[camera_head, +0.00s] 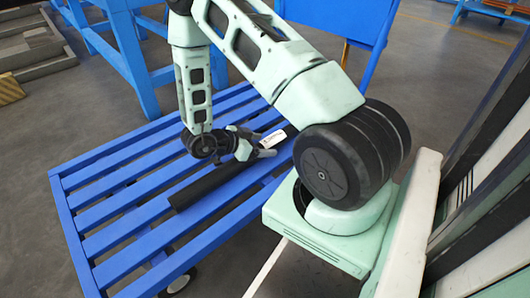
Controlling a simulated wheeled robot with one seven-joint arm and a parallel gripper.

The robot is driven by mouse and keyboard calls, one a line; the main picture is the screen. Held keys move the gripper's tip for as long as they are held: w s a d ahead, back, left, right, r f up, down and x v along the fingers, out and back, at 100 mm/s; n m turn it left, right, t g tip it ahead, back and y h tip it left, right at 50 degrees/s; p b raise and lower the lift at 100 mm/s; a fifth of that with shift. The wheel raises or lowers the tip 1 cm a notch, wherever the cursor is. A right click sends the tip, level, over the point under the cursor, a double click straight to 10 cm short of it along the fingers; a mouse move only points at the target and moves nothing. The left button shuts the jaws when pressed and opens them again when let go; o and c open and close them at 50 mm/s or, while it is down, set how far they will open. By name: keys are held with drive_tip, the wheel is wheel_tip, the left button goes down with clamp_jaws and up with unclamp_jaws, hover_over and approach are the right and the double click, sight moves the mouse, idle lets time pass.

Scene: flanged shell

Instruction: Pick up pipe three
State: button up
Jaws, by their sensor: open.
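A long black pipe (203,187) lies diagonally across the blue slatted cart (112,234). Its near-left end is in plain view, while its middle is partly hidden behind my gripper and wrist. My gripper (266,146) is at the upper right part of the pipe, with its fingers pointing right. It is open. A small white label (273,139) shows beside the fingers, and its text is too small to read. I cannot tell whether the fingers straddle the pipe or touch it. No number on the pipe can be made out.
The cart top is otherwise bare slats, clear at the left and front. Pallet-like grey pieces (35,50) lie at the far left. Grey floor surrounds the cart.

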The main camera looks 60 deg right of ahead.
clamp_jaws()
drive_tip(key=shift+d, duration=0.1)
drive_tip(key=shift+r, duration=0.1)
